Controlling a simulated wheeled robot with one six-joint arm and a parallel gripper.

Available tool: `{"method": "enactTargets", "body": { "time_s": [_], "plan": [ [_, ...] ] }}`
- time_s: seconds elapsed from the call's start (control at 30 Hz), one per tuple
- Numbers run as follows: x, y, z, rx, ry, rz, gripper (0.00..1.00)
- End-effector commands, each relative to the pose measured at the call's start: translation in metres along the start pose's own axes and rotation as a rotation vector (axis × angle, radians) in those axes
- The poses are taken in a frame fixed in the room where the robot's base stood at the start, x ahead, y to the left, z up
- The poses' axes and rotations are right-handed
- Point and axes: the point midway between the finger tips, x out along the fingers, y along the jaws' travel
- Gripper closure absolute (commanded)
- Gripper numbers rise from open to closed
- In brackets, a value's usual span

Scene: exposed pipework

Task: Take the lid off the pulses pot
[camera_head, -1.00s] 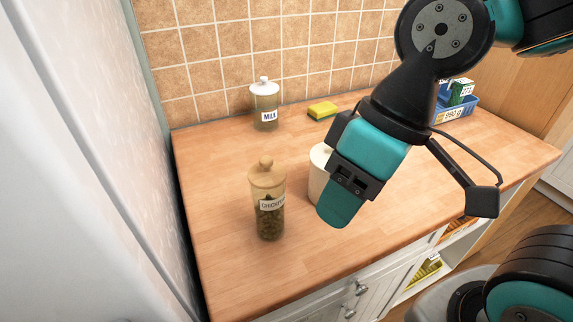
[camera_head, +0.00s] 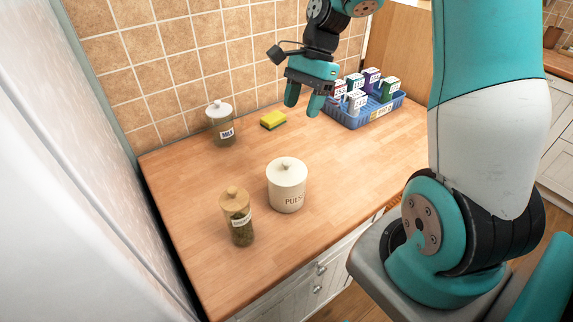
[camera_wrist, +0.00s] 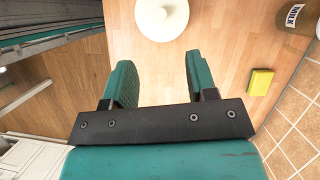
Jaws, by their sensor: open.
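The pulses pot (camera_head: 287,190) is a cream, round pot with "PULSES" on its front, standing upright on the wooden counter. Its cream lid (camera_head: 287,166) with a small round knob sits on top. In the wrist view the lid (camera_wrist: 161,17) shows from above at the top edge, partly cut off, beyond my fingertips. My gripper (camera_head: 303,107) is open and empty, with teal fingers pointing down above the back of the counter, behind and above the pot. In the wrist view the gripper (camera_wrist: 158,75) has a clear gap between its fingers.
A chickpea jar (camera_head: 238,220) with a wooden lid stands left of the pot. A milk jar (camera_head: 221,125) and a yellow-green sponge (camera_head: 273,120) are near the tiled wall. A blue crate (camera_head: 358,121) of small boxes stands at the back right. The counter right of the pot is clear.

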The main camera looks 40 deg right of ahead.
Motion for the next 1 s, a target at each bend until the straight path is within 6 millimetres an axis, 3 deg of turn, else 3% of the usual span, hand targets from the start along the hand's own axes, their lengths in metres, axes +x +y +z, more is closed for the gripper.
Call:
{"method": "enactTargets", "body": {
  "time_s": [0.3,0.67,1.0],
  "plan": [
    [0.069,0.001,0.002,-0.005,-0.002,0.006,0.48],
    [0.1,0.001,-0.001,-0.005,-0.001,0.004,0.48],
    [0.14,0.001,-0.007,-0.007,0.001,0.002,0.48]
  ]
}}
